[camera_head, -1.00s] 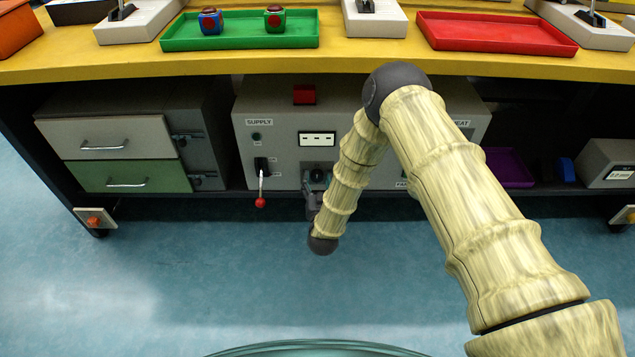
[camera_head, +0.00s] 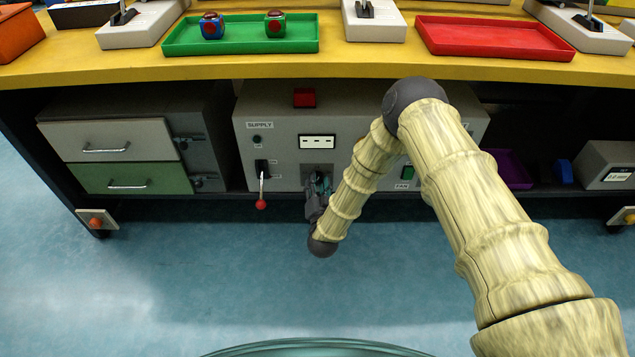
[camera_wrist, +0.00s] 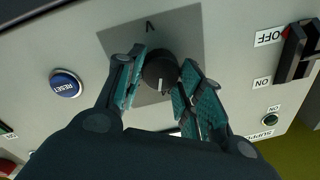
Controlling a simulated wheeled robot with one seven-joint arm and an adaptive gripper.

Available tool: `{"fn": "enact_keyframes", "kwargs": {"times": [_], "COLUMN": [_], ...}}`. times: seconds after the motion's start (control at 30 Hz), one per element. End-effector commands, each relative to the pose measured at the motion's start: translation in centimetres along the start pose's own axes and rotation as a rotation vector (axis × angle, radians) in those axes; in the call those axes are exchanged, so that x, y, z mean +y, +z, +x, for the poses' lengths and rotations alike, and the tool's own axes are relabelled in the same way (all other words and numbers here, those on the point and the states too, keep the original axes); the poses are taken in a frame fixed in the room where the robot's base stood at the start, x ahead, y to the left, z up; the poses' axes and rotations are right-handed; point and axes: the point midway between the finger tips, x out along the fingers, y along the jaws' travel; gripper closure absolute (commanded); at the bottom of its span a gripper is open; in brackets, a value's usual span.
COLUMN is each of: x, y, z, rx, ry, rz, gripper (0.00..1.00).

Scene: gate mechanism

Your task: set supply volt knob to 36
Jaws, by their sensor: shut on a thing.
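The supply volt knob (camera_wrist: 160,70) is a round black dial with a white pointer line, on a grey square plate marked V (camera_wrist: 185,30) in the wrist view. My gripper (camera_wrist: 158,85) is shut on the knob, with one teal-padded finger at each side of it. In the head view my gripper (camera_head: 318,190) is at the front of the grey supply box (camera_head: 275,125), below its display (camera_head: 317,142), which shows dashes. The gripper hides the knob there. The number that the pointer is at cannot be read.
A supply lever with a red ball (camera_head: 261,203) hangs left of my gripper. A green FAN switch (camera_head: 407,172) is to its right. A blue RESET button (camera_wrist: 65,83) is near the knob in the wrist view. The yellow tabletop (camera_head: 270,74) overhangs the box.

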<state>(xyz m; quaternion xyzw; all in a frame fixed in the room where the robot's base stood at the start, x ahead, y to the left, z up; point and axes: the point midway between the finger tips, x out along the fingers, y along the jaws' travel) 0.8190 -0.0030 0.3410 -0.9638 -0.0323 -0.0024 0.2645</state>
Motion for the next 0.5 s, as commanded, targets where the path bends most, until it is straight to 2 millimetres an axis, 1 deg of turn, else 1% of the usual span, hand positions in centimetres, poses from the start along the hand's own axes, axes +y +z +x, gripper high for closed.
{"fn": "enact_keyframes", "kwargs": {"times": [0.5], "x": [0.2], "y": [0.14], "z": [-0.06], "rx": [0.032], "ry": [-0.003], "rz": [0.49], "gripper": [0.87]}}
